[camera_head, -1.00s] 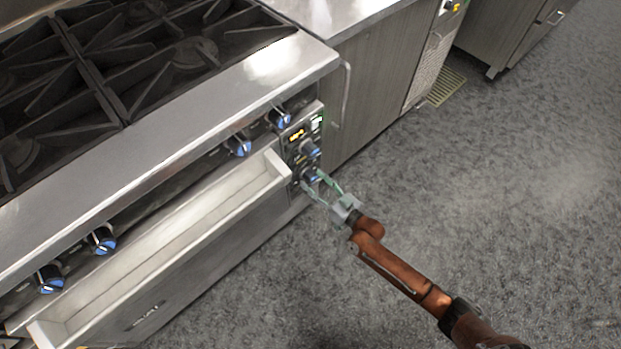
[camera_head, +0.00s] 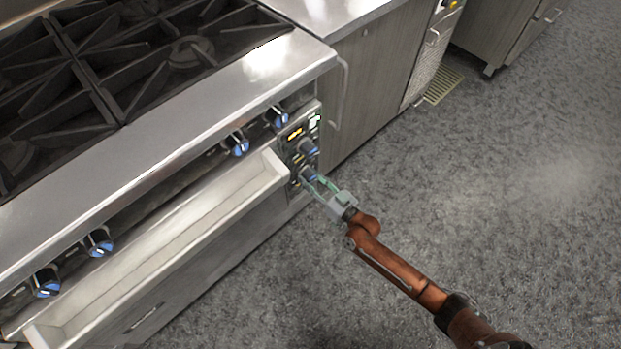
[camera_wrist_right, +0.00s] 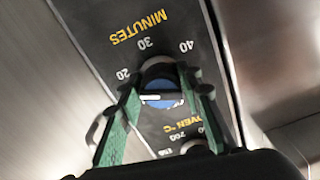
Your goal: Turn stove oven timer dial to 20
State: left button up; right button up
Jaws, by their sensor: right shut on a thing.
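The timer dial (camera_wrist_right: 166,87) has a blue face with a white line, on a black panel marked MINUTES with 20, 30 and 40. The line lies nearly level in the right wrist view, its bright end toward the left, below the 20. My right gripper (camera_wrist_right: 163,95) has its green fingers on either side of the dial and is shut on it; the fingers hide part of the scale. In the head view the dial (camera_head: 308,174) is the lower one on the oven's control panel, with the right gripper (camera_head: 316,181) at it. My left gripper is not in view.
The oven temperature knob (camera_wrist_right: 194,146) sits close to the dial, partly hidden. Stove knobs (camera_head: 238,146) and a protruding steel tray ledge (camera_head: 160,245) are to the left. The floor (camera_head: 480,190) at right is clear.

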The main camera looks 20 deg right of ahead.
jog(key=shift+a+m, duration=0.1)
jog(key=shift+m, duration=0.5)
jog(key=shift+c, duration=0.3)
jog(key=o, duration=1.2)
jog(key=shift+c, duration=0.2)
jog(key=shift+s, duration=0.1)
jog(key=v, duration=1.2)
